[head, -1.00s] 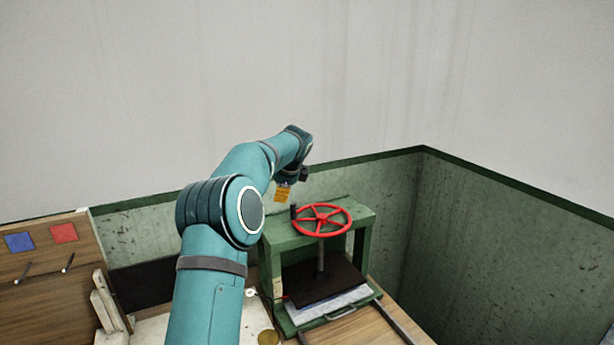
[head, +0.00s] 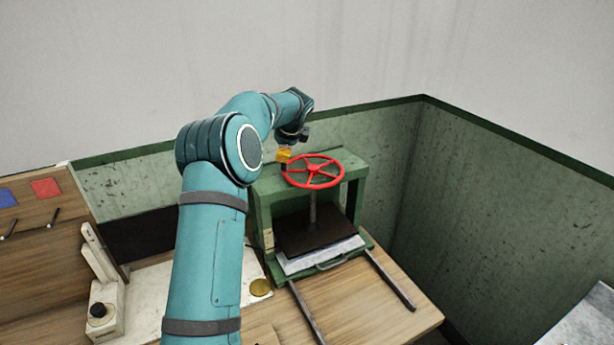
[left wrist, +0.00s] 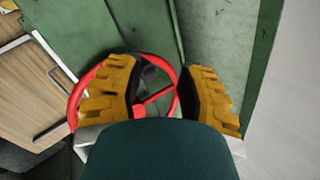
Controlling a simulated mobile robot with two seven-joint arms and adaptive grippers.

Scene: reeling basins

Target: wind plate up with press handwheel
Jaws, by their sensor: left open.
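The red press handwheel (head: 318,172) sits on top of the green press frame (head: 357,170), with a dark upright knob (head: 285,167) at its left rim. The dark plate (head: 318,236) hangs on the screw below, close over a pale slab; I cannot tell if they touch. My left gripper (head: 284,155) is just above the knob, with yellow fingers. In the left wrist view the open left gripper (left wrist: 158,88) has its fingers apart over the wheel (left wrist: 79,92), with the dark knob (left wrist: 150,74) between them. Contact is unclear. My right gripper is out of view.
A handle and two dark rails (head: 392,281) lie in front of the press on the wooden table (head: 360,310). A white device with a black knob (head: 98,311) stands at left. Walls are close behind and right of the press.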

